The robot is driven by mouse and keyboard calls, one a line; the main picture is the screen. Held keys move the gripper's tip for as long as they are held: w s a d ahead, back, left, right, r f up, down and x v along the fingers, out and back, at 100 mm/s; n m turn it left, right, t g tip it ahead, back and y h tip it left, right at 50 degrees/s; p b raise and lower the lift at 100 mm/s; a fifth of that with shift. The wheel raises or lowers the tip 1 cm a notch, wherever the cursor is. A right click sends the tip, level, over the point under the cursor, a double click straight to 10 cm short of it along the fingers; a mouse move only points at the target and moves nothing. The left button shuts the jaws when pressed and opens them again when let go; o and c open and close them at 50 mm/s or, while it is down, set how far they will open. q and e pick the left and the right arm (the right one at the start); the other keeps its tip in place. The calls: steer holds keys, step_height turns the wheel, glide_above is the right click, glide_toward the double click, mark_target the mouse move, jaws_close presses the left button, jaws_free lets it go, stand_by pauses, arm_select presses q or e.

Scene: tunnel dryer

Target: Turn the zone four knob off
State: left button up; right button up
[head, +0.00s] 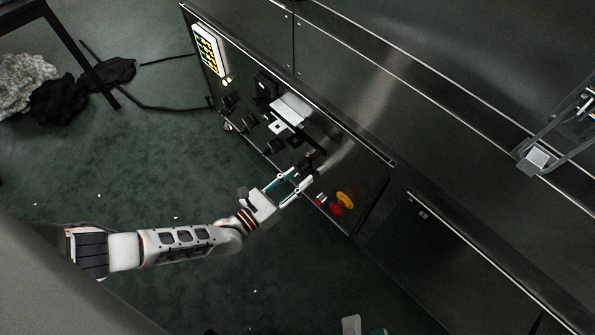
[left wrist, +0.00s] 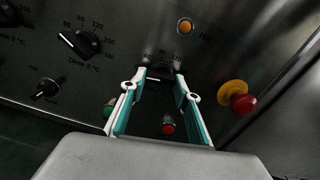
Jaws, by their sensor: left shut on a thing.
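The zone four knob (left wrist: 160,72) is a black dial at the top middle of the left wrist view, with a white mark and temperature numbers around it. My left gripper (left wrist: 158,84) has its white and teal fingers on either side of the knob, shut on it. In the head view my left gripper (head: 300,180) reaches the control panel's lower right part, and its fingers partly hide the knob. The setting cannot be read clearly. At the bottom edge of the head view, part of my right gripper (head: 362,328) shows, away from the panel.
The zone three knob (left wrist: 82,42) is left of the held knob. A red and yellow mushroom button (left wrist: 238,97) is to the right, a red button (left wrist: 168,126) below and an orange lamp (left wrist: 185,26) above. A lit display (head: 208,50) is at the panel's far end.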

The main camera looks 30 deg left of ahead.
arm_select(q)
steer(key=o, duration=1.1)
steer(key=shift+s, duration=0.15)
steer(key=v, duration=1.1)
steer(key=shift+s+a, duration=0.15)
steer(key=shift+s, duration=0.25)
steer(key=shift+r, duration=0.1)
